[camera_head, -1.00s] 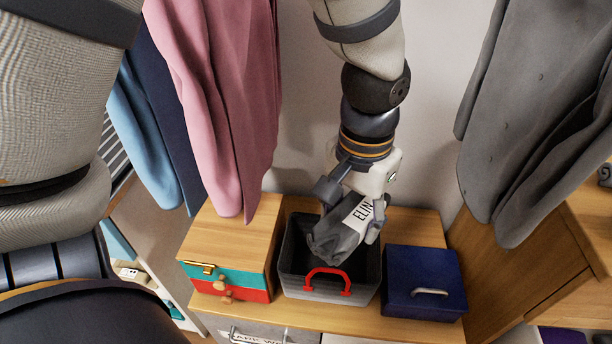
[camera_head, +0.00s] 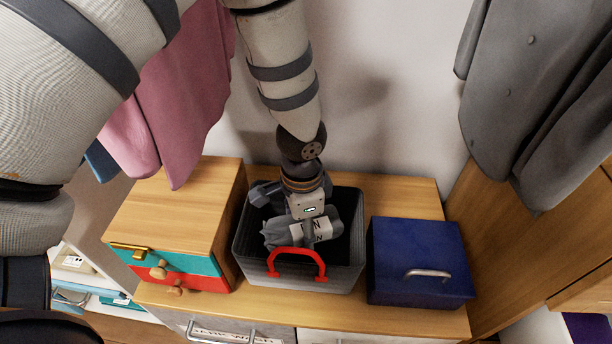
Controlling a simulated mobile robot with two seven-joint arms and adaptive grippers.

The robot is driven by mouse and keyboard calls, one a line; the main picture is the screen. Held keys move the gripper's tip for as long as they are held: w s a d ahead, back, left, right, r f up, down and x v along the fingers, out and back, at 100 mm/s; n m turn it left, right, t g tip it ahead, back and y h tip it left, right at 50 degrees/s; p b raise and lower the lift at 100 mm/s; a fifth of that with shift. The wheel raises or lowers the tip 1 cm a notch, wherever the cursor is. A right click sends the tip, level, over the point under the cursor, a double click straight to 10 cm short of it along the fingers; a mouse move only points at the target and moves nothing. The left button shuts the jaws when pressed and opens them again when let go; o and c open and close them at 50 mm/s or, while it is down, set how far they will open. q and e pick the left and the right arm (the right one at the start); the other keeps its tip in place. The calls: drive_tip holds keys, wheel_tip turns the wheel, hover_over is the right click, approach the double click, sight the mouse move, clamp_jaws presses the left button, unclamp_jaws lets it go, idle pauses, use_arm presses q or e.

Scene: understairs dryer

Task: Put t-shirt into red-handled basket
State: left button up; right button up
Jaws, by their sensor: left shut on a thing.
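My left gripper (camera_head: 300,226) points down into the basket's opening and is shut on the t-shirt, which lies within the rim. I cannot tell whether the t-shirt touches the basket floor. The gripper's fingertips are partly hidden by its own body and the cloth. My right gripper is not in view.
A wooden box with teal and red drawers (camera_head: 175,215) stands left of the basket. A dark blue box with a silver handle (camera_head: 420,260) stands close on the right. A pink garment (camera_head: 185,95) and a grey coat (camera_head: 540,90) hang above.

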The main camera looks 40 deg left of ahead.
use_arm(q)
wheel_tip(320, 180, down, 6)
drive_tip(key=shift+f+b, duration=0.25)
drive_tip(key=shift+b, duration=0.35)
drive_tip(key=shift+r, duration=0.1)
drive_tip(key=o, duration=1.2)
wheel_tip(320, 180, up, 12)
drive_tip(key=p, duration=0.3)
